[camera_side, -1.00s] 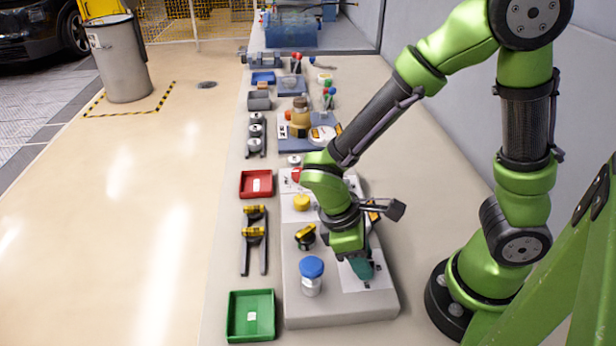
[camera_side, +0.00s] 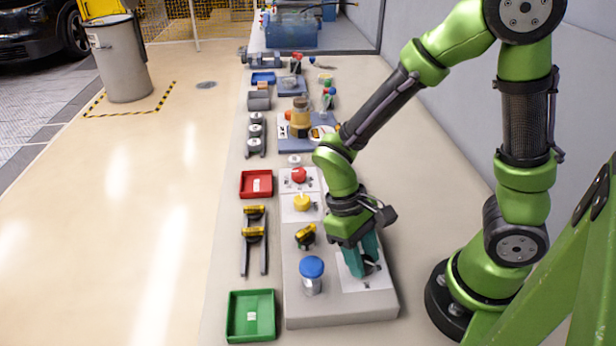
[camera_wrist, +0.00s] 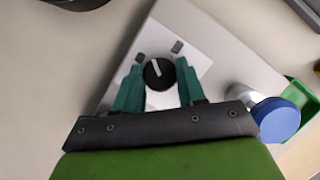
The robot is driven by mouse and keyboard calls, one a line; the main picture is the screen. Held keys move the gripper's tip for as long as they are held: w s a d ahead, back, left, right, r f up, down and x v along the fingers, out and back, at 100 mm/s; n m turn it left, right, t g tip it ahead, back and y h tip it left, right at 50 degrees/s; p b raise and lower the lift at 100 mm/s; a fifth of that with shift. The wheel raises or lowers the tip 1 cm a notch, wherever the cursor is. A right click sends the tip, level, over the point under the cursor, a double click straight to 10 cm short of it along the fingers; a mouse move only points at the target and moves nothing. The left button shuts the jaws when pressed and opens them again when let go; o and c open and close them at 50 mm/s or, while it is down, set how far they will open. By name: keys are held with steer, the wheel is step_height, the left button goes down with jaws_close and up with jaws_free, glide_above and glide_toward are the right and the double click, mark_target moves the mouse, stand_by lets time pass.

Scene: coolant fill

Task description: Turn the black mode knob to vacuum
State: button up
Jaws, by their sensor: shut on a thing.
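The black mode knob (camera_wrist: 159,74) sits on a white plate (camera_wrist: 198,62) on the grey panel. Its white pointer line points up and slightly left in the wrist view. Two small dark labels lie beyond it, one up-left and one up-right. My gripper (camera_wrist: 160,70) has its teal fingers on opposite sides of the knob and is shut on it. In the side view my gripper (camera_side: 368,262) is low over the near right end of the panel, and the knob is mostly hidden by the fingers. The label text is too small to read.
A blue-capped jar (camera_side: 312,275) stands on the panel left of my gripper. A black and yellow knob (camera_side: 305,236), a yellow knob (camera_side: 302,202) and a red knob (camera_side: 299,176) lie farther along. A green tray (camera_side: 251,316) and a red tray (camera_side: 256,184) are left.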

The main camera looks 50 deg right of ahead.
steer(key=m+y, duration=0.1)
steer(key=m, duration=0.1)
steer(key=m+y, duration=0.1)
steer(key=m, duration=0.2)
steer(key=shift+d+m+t, duration=0.15)
steer(key=shift+m+t, duration=0.15)
steer(key=shift+t, duration=0.1)
steer(key=m, duration=0.2)
steer(key=m+t+y, duration=0.1)
steer(key=m, duration=0.2)
steer(key=shift+d+y, duration=0.1)
steer(key=shift+y, duration=0.2)
steer(key=o, duration=1.1)
steer(key=shift+s, duration=0.1)
steer(key=shift+c, duration=0.2)
steer(key=shift+r, duration=0.1)
steer(key=v, duration=1.6)
steer(key=shift+d+r, duration=0.15)
steer(key=shift+r, duration=0.25)
steer(key=shift+s, duration=0.15)
